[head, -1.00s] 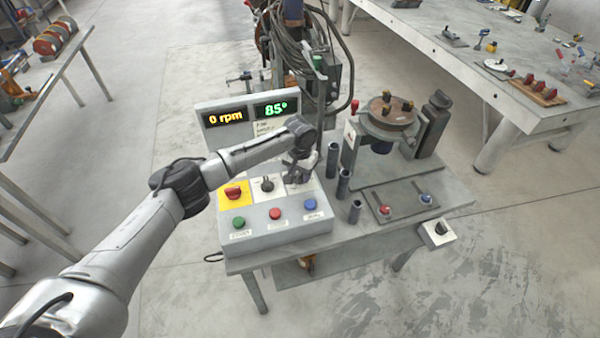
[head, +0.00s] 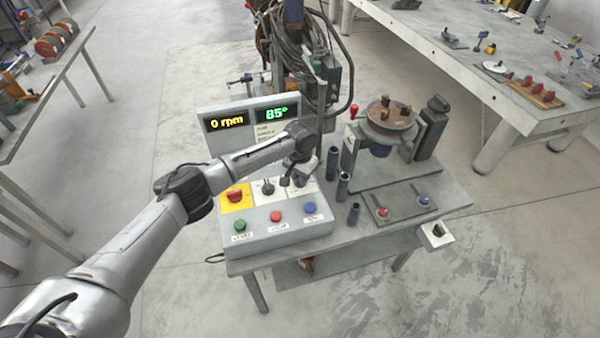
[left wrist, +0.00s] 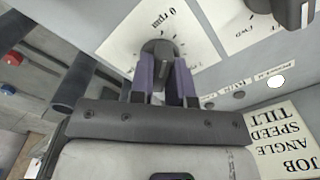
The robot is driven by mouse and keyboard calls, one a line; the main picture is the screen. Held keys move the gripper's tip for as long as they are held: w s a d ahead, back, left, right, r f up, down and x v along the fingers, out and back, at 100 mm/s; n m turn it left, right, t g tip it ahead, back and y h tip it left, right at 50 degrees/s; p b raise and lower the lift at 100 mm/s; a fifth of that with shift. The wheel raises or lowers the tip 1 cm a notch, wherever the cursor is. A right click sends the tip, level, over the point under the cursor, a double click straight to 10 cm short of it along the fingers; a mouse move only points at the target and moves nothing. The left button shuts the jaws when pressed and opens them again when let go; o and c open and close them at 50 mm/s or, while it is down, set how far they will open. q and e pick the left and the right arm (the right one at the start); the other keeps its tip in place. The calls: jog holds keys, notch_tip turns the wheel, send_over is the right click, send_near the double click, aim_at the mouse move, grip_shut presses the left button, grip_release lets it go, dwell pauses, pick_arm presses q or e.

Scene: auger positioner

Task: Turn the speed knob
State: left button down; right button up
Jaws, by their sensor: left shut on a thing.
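The speed knob (left wrist: 160,50) is a dark round knob on a white plate marked "rpm", at the top middle of the left wrist view. My left gripper (left wrist: 165,80) is shut on it, with one purplish finger on each side. In the head view, my left gripper (head: 297,180) is over the right end of the control box's upper row and mostly hides the knob. The control box (head: 285,243) is pale grey. My right gripper is not in view.
A red switch (head: 235,195) on yellow and a black selector (head: 267,187) sit left of my gripper. Green (head: 239,224), red (head: 276,216) and blue (head: 310,208) buttons are in front. Dark upright tubes (head: 343,186) stand close on the right. A round turntable (head: 391,113) stands beyond.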

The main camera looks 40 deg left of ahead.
pick_arm(q)
jog(key=m+p, duration=0.2)
jog(key=shift+r+m+p, duration=0.2)
jog(key=shift+m+p, duration=0.1)
jog(key=shift+p, duration=0.05)
jog(key=m+p, duration=0.1)
jog(key=m, duration=0.1)
jog(key=shift+f+m, duration=0.1)
jog(key=shift+m, duration=0.3)
jog(key=m+p, duration=0.1)
jog(key=m, duration=0.1)
jog(key=shift+m, duration=0.4)
jog(key=m, duration=0.5)
jog(key=shift+p, duration=0.35)
jog(key=m, duration=0.3)
jog(key=shift+m, duration=1.7)
jog(key=shift+w+m, duration=0.1)
jog(key=shift+m, duration=0.2)
jog(key=c, duration=1.1)
grip_release()
